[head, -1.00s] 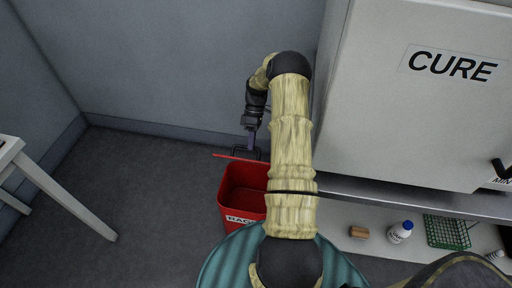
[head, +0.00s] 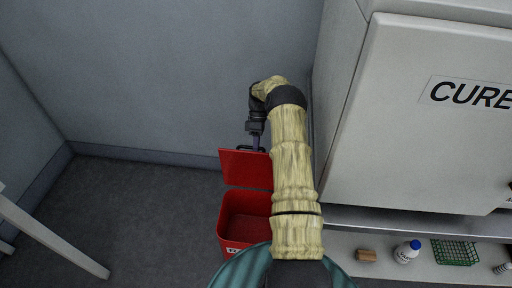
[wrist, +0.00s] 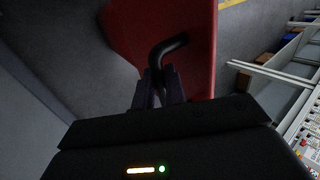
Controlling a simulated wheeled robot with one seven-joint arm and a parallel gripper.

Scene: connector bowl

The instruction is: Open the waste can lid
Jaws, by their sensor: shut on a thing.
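The red waste can (head: 229,215) stands on the floor near the back wall, with its dark inside showing. Its red lid (head: 243,168) is raised at the back, tilted up toward the wall. My gripper (head: 256,146) is at the lid's top edge, partly hidden in the head view. In the wrist view my gripper (wrist: 160,90) is shut on the black lid handle (wrist: 168,46), with the red lid (wrist: 195,55) behind it. My arm covers the right part of the can and lid.
The white CURE cabinet (head: 430,120) stands close to the right of my arm. A shelf below holds a brown block (head: 366,255), a white bottle with a blue cap (head: 407,252) and a green basket (head: 455,252). A white table leg (head: 60,243) is at left. The floor between is clear.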

